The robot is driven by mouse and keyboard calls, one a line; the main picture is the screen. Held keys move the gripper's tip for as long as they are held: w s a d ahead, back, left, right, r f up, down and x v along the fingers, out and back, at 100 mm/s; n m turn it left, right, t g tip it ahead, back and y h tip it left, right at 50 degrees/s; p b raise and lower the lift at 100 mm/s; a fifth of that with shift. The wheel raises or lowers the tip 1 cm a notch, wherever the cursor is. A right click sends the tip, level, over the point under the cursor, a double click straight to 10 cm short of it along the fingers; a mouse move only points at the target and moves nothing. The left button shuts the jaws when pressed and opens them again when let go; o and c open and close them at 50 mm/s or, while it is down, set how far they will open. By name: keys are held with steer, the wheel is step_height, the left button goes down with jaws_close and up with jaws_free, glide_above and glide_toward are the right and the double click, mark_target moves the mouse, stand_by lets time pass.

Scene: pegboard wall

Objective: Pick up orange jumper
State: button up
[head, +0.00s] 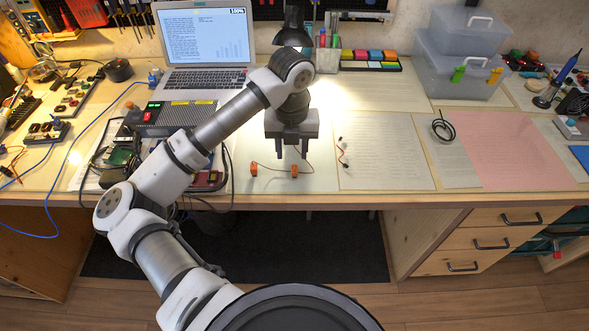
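The orange jumper (294,171) lies near the front edge of the bench in the head view. It has two orange block-like ends, one at the left and one at the right, joined by a thin reddish wire that curves between them. My gripper (291,154) points down above and slightly behind the jumper, closer to its right end. Its two fingers are apart with nothing visible between them. The exact height of the fingertips above the bench is hard to tell.
A red wire with dark ends (343,152) lies just right of my gripper, by a printed sheet (385,150). A laptop (205,50), a grey box (175,118) and boards stand left. A black coil (443,128) and a pink sheet (525,150) lie right.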

mark_target(295, 164)
steer(key=shift+d+f+p, duration=0.15)
steer(key=shift+f+p, duration=0.3)
steer(key=shift+f, duration=0.95)
steer(key=shift+d+f+p, duration=0.15)
steer(key=shift+f+p, duration=0.3)
steer(key=shift+f, duration=0.9)
steer(key=shift+s, duration=0.1)
jaws_close()
